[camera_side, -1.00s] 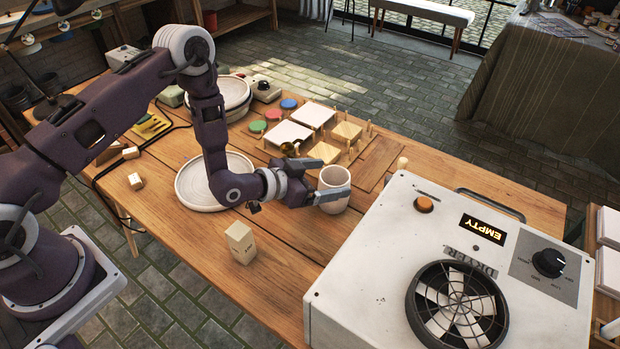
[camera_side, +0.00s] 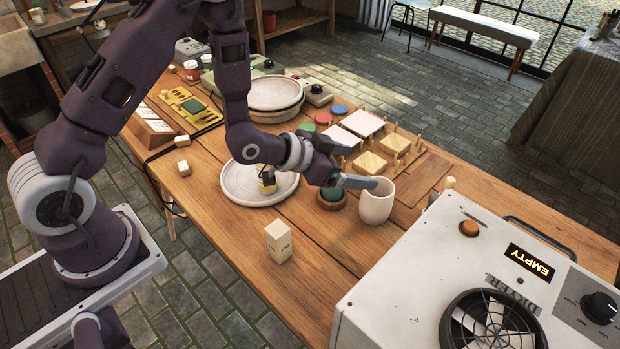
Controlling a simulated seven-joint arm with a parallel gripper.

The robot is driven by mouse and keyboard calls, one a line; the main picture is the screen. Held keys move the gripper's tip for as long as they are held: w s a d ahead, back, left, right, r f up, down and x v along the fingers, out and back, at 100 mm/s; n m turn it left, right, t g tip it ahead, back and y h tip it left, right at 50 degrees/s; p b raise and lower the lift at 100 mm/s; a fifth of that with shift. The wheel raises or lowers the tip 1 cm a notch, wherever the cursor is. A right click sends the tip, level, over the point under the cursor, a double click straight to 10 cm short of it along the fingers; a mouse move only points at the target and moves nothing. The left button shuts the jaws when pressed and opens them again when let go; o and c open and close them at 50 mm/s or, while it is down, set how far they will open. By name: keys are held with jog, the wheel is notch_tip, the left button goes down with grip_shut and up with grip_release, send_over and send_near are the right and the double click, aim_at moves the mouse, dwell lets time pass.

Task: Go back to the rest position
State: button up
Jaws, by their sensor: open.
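My gripper (camera_side: 362,166) is open, with its fingers spread beside the upper left of a cream cup (camera_side: 377,205). The lower finger reaches close to the cup's rim; I cannot tell whether it touches. The cup stands upright on the wooden table, and nothing shows between the fingers. My forearm comes down from the top of the picture and bends toward the cup, above the edge of a round pale plate (camera_side: 235,184).
A white dryer (camera_side: 400,275) reading EMPTY fills the lower right. A cream block (camera_side: 279,240) stands at the front. A small bowl with a green piece (camera_side: 332,197) sits below the gripper. Stacked plates (camera_side: 277,100), coloured discs (camera_side: 339,110) and wooden blocks (camera_side: 369,163) lie behind.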

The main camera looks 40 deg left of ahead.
jog(key=s+a+r+n+g+y, duration=0.1)
jog(key=s+a+r+y, duration=0.1)
jog(key=s+a+r, duration=0.5)
jog(key=s+r+n+g+y, duration=0.15)
jog(key=s+r, duration=0.25)
jog(key=r, duration=0.6)
jog(key=s+r+n+g, duration=0.2)
jog(key=s+r+g, duration=0.1)
jog(key=s, duration=1.6)
jog(key=shift+s+a+r+y, duration=0.3)
jog(key=shift+a+r+y, duration=0.05)
jog(key=shift+a, duration=0.1)
